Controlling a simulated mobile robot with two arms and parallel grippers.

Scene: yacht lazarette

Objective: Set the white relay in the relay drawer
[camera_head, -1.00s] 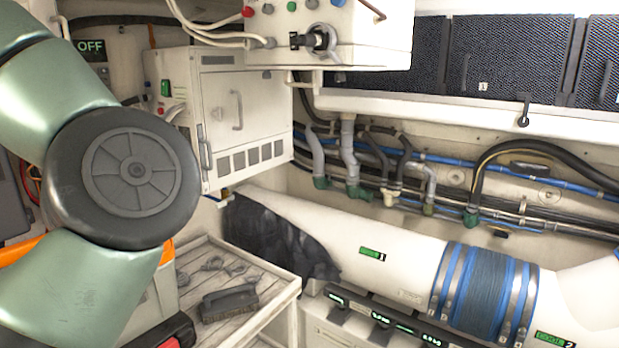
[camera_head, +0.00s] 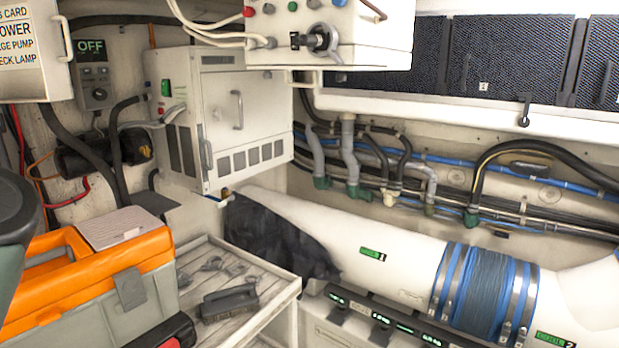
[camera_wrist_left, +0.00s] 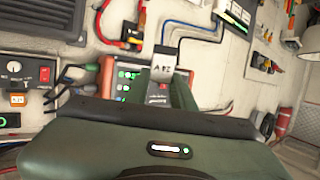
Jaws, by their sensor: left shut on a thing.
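In the left wrist view, a small pale block (camera_wrist_left: 163,64) with a dark marking shows at the far end of my left gripper (camera_wrist_left: 165,80). I take it for the white relay; the gripper is shut on it. The gripper's green body fills the lower part of that view and hides much of the grip. In the head view only a piece of my arm shows at the left edge, without the gripper. I cannot make out a relay drawer for sure in either view. My right gripper is not in view.
In the head view an orange-lidded toolbox (camera_head: 135,285) stands at lower left, beside a shallow tray (camera_head: 283,297) holding a dark brush (camera_head: 229,302). A white cabinet (camera_head: 220,115) hangs behind. A thick white duct (camera_head: 410,262) crosses the right. An orange-framed device (camera_wrist_left: 108,75) shows in the wrist view.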

